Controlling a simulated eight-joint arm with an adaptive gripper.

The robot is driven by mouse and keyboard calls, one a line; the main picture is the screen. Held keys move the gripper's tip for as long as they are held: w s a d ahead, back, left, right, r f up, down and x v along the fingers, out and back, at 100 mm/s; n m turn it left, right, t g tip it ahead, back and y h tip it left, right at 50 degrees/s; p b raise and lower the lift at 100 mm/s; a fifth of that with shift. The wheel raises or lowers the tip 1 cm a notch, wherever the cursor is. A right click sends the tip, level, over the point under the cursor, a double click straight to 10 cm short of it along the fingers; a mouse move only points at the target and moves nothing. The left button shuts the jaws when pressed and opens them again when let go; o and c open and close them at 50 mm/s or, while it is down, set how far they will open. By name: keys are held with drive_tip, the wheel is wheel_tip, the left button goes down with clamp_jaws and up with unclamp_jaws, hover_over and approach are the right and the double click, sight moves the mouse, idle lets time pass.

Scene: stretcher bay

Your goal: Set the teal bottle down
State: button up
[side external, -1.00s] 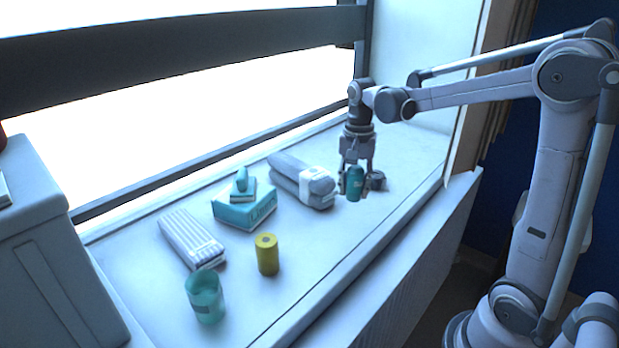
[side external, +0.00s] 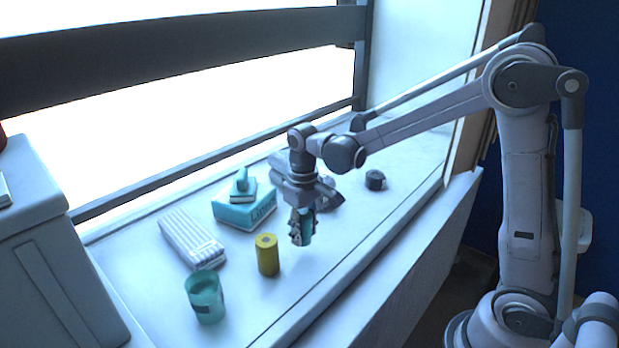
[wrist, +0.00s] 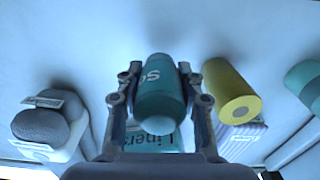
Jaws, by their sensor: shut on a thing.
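My gripper (side external: 303,228) is shut on the teal bottle (side external: 307,229), which hangs upright between the fingers. In the wrist view the bottle (wrist: 161,90) sits between the two fingers of my gripper (wrist: 160,92), with part of its lettering showing. In the side view the fingers cover much of it. It appears to be above the white surface (side external: 345,228), to the right of the yellow cylinder (side external: 268,256). I cannot tell the exact gap beneath it.
A teal cup (side external: 205,297), a white ribbed pack (side external: 190,240) and a teal liners box (side external: 245,212) lie to the left. Grey rolls (side external: 283,170) are partly hidden behind my gripper. A dark round object (side external: 375,180) sits at the right. The surface's front right is clear.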

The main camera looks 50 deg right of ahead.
drive_tip(key=d, duration=0.8)
drive_tip(key=shift+d+r, duration=0.15)
drive_tip(key=w+d+r+m, duration=0.15)
drive_tip(key=d+r, duration=0.25)
drive_tip(key=d, duration=0.4)
drive_tip(key=w+d+r+m, duration=0.1)
drive_tip(key=d+r+m, duration=0.25)
drive_tip(key=d, duration=0.45)
drive_tip(key=m, duration=0.3)
approach(349, 176)
drive_tip(key=shift+f, duration=2.45)
drive_tip(key=shift+f, duration=0.55)
drive_tip(key=o, duration=1.3)
drive_tip(key=shift+c, duration=0.2)
